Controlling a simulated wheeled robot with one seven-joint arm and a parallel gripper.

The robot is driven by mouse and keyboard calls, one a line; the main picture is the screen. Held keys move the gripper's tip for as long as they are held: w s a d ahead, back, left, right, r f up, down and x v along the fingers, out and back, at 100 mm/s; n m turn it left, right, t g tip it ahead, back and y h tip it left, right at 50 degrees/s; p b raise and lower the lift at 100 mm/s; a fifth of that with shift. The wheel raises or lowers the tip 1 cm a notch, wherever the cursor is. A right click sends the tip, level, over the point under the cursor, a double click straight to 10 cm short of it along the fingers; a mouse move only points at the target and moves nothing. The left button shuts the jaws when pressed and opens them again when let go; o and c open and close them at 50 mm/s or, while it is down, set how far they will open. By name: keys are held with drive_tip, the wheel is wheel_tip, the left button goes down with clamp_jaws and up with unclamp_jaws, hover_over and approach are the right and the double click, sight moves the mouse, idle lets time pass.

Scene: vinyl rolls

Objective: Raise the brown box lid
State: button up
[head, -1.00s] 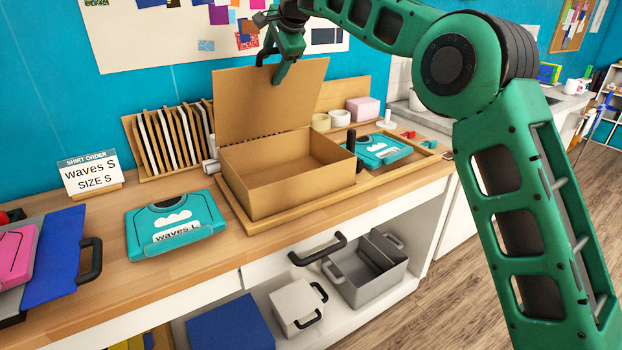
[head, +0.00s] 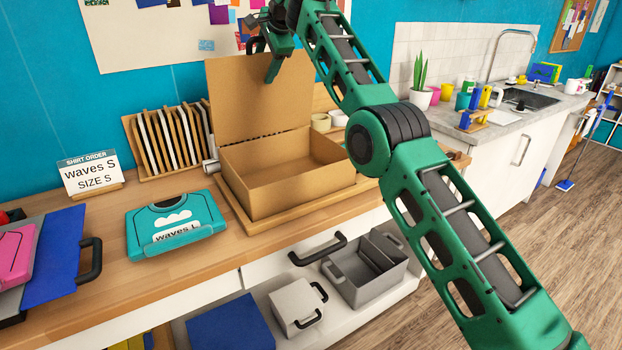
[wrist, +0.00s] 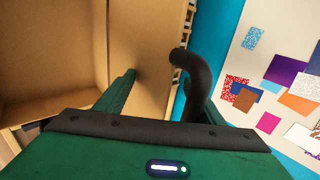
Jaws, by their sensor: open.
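The brown box (head: 268,190) sits on a wooden tray on the counter, open and empty inside. Its lid (head: 240,97) stands up at the back of the box, leaning slightly backward. The jaws are open, and I cannot tell whether either finger touches the lid.
A rack of upright boards (head: 170,142) stands close to the box's left. A sink (head: 525,97) is beyond.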

sight(267, 53)
drive_tip(key=shift+r, duration=0.35)
drive_tip(key=shift+s+d+r, duration=0.1)
drive_tip(key=shift+d+r, duration=0.05)
drive_tip(key=shift+r, duration=0.1)
drive_tip(key=shift+v, duration=0.95)
drive_tip(key=shift+s+d+r, duration=0.25)
drive_tip(key=shift+s+r, duration=0.05)
drive_tip(key=shift+s, duration=0.2)
drive_tip(key=v, duration=0.5)
drive_tip(key=shift+s+d, duration=0.15)
drive_tip(key=shift+s, duration=0.1)
